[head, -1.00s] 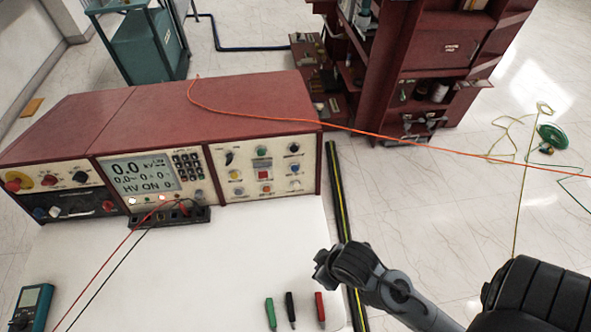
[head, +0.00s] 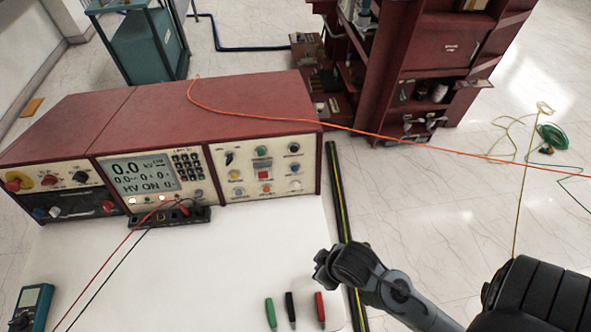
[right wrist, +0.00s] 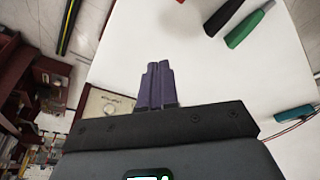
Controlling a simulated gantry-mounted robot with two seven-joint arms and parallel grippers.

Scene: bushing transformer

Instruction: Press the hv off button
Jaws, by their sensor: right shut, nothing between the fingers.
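The control console (head: 200,105) has a dark red top and cream front panels. Its right panel (head: 222,185) carries several small knobs and buttons, including a green one (head: 262,152) and an orange-red one (head: 264,175). Their labels are too small to read, so I cannot tell which is HV off. The display (head: 143,173) reads 0.0 and what looks like HV ON. My right arm's dark end (head: 345,268) is to the right of the white table, apart from the console. In the right wrist view my right gripper (right wrist: 158,72) has its purple fingers together, empty. My left gripper is out of view.
Green (head: 270,312), black (head: 291,308) and red (head: 320,308) probes lie on the white table (head: 200,265). A teal meter (head: 32,307) is at left. Red and black leads cross the table. An orange cable (head: 400,139) runs over the console top. The table's middle is clear.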

